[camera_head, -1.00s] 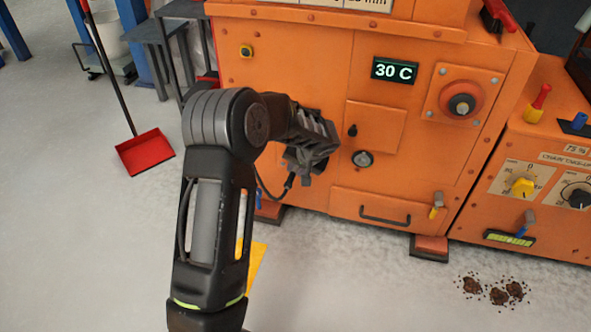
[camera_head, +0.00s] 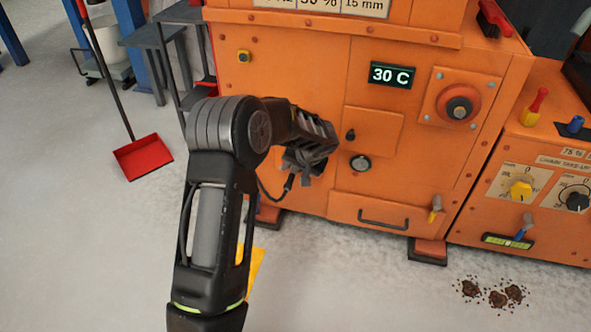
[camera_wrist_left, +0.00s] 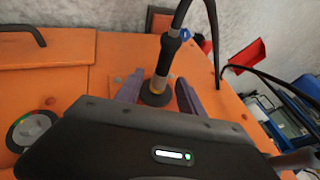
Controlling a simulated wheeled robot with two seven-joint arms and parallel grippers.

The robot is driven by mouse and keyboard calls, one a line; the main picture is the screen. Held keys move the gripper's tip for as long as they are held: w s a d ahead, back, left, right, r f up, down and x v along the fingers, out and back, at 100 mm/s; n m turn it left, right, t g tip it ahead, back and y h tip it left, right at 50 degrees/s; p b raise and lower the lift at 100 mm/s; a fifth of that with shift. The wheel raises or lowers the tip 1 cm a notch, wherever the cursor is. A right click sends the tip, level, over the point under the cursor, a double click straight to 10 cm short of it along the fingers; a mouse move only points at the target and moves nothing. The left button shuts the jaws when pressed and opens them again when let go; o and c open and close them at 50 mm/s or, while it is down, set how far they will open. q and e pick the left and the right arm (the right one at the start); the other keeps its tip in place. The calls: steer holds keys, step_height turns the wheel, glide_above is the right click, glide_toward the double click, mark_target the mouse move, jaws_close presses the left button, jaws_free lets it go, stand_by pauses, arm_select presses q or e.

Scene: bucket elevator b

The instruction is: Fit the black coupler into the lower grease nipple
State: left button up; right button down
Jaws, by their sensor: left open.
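My left gripper (camera_head: 318,160) is in front of the orange machine's lower front, left of a round black-and-white dial. In the left wrist view its two purple-grey fingers (camera_wrist_left: 161,92) are open, one on each side of the black coupler (camera_wrist_left: 168,50). The coupler has a black hose at one end and a yellowish part near the other, above a dark round base on the orange panel. I cannot tell whether the fingers touch it. The lower grease nipple is not clearly visible. My right gripper is not in view.
A red dustpan (camera_head: 143,156) stands at left. Dark spilled clumps (camera_head: 492,293) lie on the floor at right. The front-left floor is clear.

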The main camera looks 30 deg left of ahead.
arm_select(q)
steer(key=shift+r, duration=0.2)
steer(key=p+v, duration=0.3)
steer(key=v, duration=0.4)
steer(key=shift+d, duration=0.25)
steer(key=shift+r, duration=0.1)
stand_by(0.6)
